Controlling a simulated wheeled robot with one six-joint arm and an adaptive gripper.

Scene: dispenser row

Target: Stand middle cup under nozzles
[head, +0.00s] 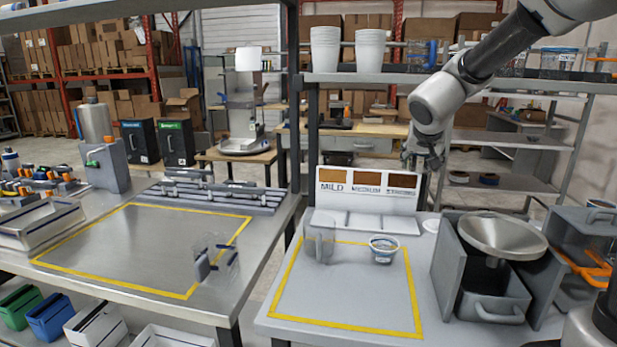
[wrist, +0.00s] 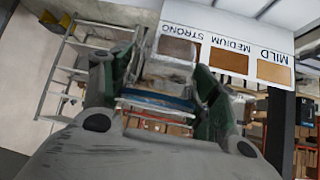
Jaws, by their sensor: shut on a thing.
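My gripper (head: 424,158) is raised in front of the right end of the MILD / MEDIUM / STRONG sign (head: 335,196). In the wrist view my gripper (wrist: 158,98) is shut on a clear cup (wrist: 165,82) with a blue band, its fingers on both sides. The held cup cannot be made out in the head view. A small cup (head: 383,249) with a blue band stands upright inside the yellow outline on the right table. A clear upright piece (head: 320,242) stands left of it, by the grey block under the sign. I cannot make out any nozzles.
A metal funnel on a grey housing (head: 500,240) stands at the table's right. White cup stacks (head: 325,48) and clear cups (head: 558,60) are on the shelf above. The front of the yellow outline (head: 345,300) is clear. The left table (head: 140,245) holds a clear piece near its edge.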

